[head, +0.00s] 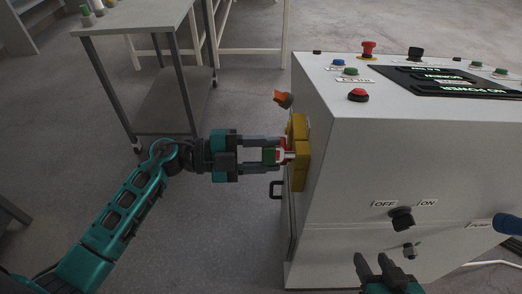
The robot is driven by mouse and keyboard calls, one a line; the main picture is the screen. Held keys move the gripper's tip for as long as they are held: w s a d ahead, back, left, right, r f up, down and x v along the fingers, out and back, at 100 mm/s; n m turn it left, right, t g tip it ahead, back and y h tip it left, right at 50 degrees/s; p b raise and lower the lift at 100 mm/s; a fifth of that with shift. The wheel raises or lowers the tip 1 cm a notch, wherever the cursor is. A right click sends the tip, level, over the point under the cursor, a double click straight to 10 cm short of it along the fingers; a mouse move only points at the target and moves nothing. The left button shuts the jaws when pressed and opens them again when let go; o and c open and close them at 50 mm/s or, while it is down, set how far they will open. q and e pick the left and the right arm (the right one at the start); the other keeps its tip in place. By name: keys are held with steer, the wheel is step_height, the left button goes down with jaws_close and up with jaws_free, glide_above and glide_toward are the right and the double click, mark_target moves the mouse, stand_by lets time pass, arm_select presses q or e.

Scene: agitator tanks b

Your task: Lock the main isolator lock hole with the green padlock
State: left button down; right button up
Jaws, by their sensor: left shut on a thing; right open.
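The green padlock (269,156) is between the fingers of my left gripper (277,150), which is shut on it. The padlock is at the yellow isolator plate (299,165) on the left side of the white control cabinet. A red part (284,146) shows between the padlock and the plate. The lock hole is not clearly visible, and I cannot tell whether the shackle is in it. My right gripper (377,262) is open and empty at the bottom of the head view, in front of the cabinet face.
The white cabinet (340,200) fills the right, with a black OFF/ON knob (402,218) and top buttons. A table (135,15) stands back left. Floor between is clear.

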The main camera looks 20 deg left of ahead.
arm_select(q)
steer(key=shift+p+x, duration=0.4)
steer(key=shift+x, duration=0.55)
steer(key=shift+c, duration=2.4)
jaws_free()
steer(key=shift+s, duration=0.1)
arm_select(e)
steer(key=shift+r, duration=0.45)
